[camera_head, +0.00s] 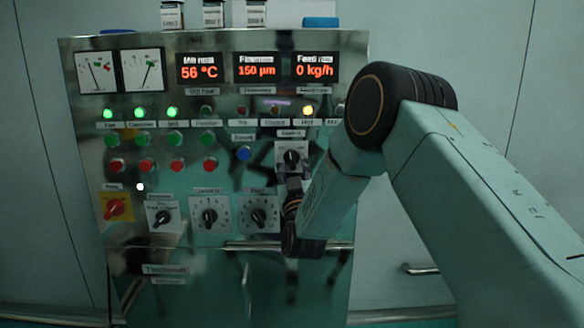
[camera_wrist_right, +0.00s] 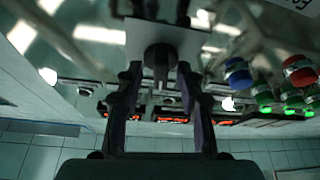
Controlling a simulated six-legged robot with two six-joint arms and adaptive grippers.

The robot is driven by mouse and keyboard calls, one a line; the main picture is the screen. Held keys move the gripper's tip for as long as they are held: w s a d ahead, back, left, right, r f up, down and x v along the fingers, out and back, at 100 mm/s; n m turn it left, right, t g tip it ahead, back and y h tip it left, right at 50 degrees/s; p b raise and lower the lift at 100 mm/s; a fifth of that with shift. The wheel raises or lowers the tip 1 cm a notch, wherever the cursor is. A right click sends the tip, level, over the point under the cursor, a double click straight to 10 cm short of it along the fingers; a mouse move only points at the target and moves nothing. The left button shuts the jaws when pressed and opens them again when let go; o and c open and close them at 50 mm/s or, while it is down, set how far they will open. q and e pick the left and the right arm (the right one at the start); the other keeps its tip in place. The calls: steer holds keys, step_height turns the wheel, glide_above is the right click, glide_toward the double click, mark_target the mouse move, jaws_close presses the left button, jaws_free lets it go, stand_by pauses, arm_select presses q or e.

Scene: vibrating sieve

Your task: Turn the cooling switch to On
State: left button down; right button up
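The cooling switch (camera_head: 292,156) is a black rotary knob on a pale square plate, under a small label, on the right part of the control panel. My right gripper (camera_head: 292,178) is just below the knob in the head view. In the right wrist view the black knob (camera_wrist_right: 160,57) shows on its plate between the tips of my right gripper (camera_wrist_right: 160,74). The fingers are apart, one on each side of the knob, with a visible gap to it. The knob's bar looks roughly vertical; its exact setting is too small to read. My left gripper is not in view.
The metal panel (camera_head: 190,272) carries lit green lamps, red buttons (camera_head: 147,165), a blue button (camera_head: 243,153) and red displays. A red switch (camera_head: 116,208) and several black knobs (camera_head: 209,217) sit lower left. A horizontal rail (camera_head: 240,246) runs below them.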

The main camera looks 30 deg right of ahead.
steer(key=shift+a+r, duration=0.1)
steer(key=shift+r, duration=0.05)
steer(key=shift+c, duration=0.3)
jaws_close()
steer(key=shift+m, duration=0.3)
steer(key=m+h+b, duration=0.1)
steer(key=m, duration=0.1)
steer(key=shift+a+m+g+h, duration=0.1)
steer(key=shift+m+g+h, duration=0.3)
steer(key=m+g+h+b, duration=0.1)
steer(key=m, duration=0.3)
steer(key=shift+w, duration=0.1)
steer(key=m+g+h, duration=0.1)
steer(key=m, duration=0.2)
steer(key=shift+a+m+g+h, duration=0.1)
steer(key=shift+m+g+h, duration=0.2)
steer(key=shift+g+h, duration=0.1)
steer(key=shift+m+g+h, duration=0.4)
steer(key=shift+m+g, duration=0.6)
steer(key=shift+m, duration=1.5)
steer(key=shift+o, duration=0.3)
jaws_free()
